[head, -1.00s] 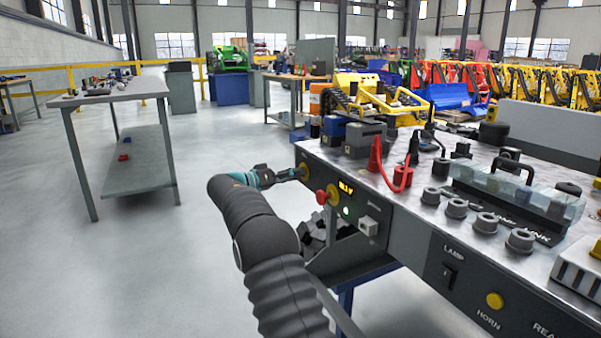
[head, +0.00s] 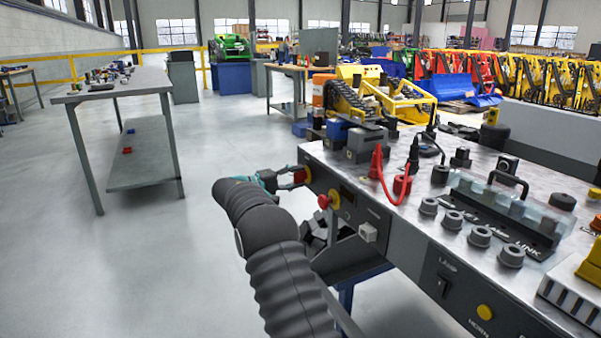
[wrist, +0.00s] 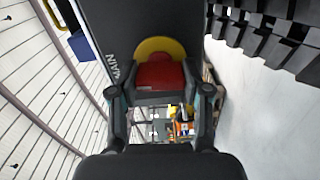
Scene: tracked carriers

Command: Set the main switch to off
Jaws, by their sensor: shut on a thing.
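The main switch is a red knob (wrist: 160,76) on a yellow disc, with "MAIN" printed beside it on the dark panel in the wrist view. The fingers partly hide the knob. The small display (head: 348,194) on the panel is dark.
A grey socket box (head: 368,232) is further right. The metal bench top (head: 440,205) carries terminals and red cables. A grey table (head: 110,92) stands left, with open floor between.

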